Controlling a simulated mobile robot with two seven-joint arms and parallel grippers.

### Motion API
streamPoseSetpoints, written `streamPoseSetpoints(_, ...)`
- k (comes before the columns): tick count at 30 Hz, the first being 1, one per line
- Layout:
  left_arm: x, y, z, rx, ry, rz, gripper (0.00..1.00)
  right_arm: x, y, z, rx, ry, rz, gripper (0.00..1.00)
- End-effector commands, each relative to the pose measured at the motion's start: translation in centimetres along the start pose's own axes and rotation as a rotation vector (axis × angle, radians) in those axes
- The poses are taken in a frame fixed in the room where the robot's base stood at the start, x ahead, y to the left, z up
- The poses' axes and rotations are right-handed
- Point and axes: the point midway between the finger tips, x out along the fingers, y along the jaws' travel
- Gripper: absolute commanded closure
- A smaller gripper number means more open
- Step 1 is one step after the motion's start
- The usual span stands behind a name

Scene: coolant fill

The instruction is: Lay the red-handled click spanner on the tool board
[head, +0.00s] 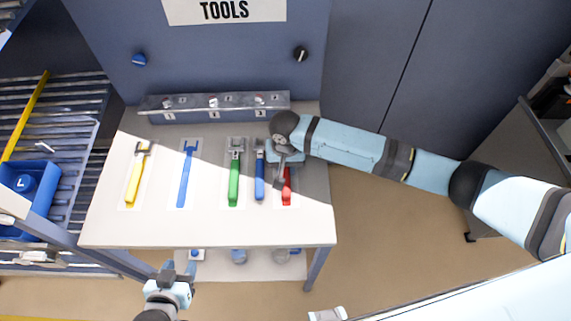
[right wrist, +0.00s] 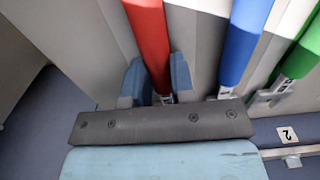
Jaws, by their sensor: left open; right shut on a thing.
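The red-handled click spanner (head: 287,191) is at the right end of a row of tools over the pale tool board (head: 225,225). Its handle points to the board's front edge. My right gripper (head: 283,170) is shut on it near its head end and hides that end in the head view. In the right wrist view the red handle (right wrist: 147,35) runs up from between the blue fingertips (right wrist: 157,78). I cannot tell whether the spanner touches the board. My left gripper (head: 178,270) is open and empty in front of the board.
A blue-handled tool (head: 259,180) lies close left of the red one. Beyond it are a green (head: 234,182), another blue (head: 185,177) and a yellow tool (head: 134,182). A metal rail (head: 214,105) runs along the back. A blue bin (head: 47,181) stands on the left rack.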

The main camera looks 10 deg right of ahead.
Motion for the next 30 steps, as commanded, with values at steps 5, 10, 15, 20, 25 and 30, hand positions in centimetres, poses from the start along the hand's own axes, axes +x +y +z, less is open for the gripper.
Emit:
streamPoseSetpoints(5,0.0,0.0,-0.1,0.0,0.001,0.0,0.52,0.0,0.0,0.0,0.0,0.001,-0.001,1.0)
streamPoseSetpoints(10,-0.1,0.0,-0.2,0.0,0.001,0.0,0.52,0.2,0.0,0.0,0.001,-0.001,-0.001,1.0)
streamPoseSetpoints(15,0.0,0.0,-0.1,0.0,0.001,0.0,0.52,0.3,0.0,0.0,0.0,0.0,0.0,0.51)
streamPoseSetpoints(20,0.0,0.0,-0.1,0.0,0.001,0.0,0.52,0.3,0.0,0.0,0.0,0.0,-0.001,0.51)
streamPoseSetpoints(25,0.1,0.0,0.0,0.0,0.001,0.0,0.52,-0.3,-0.1,-0.1,0.0,0.002,-0.002,0.51)
streamPoseSetpoints(30,0.1,0.0,0.1,-0.001,0.001,0.001,0.52,-3.1,-0.1,-0.1,0.0,0.003,-0.004,0.51)
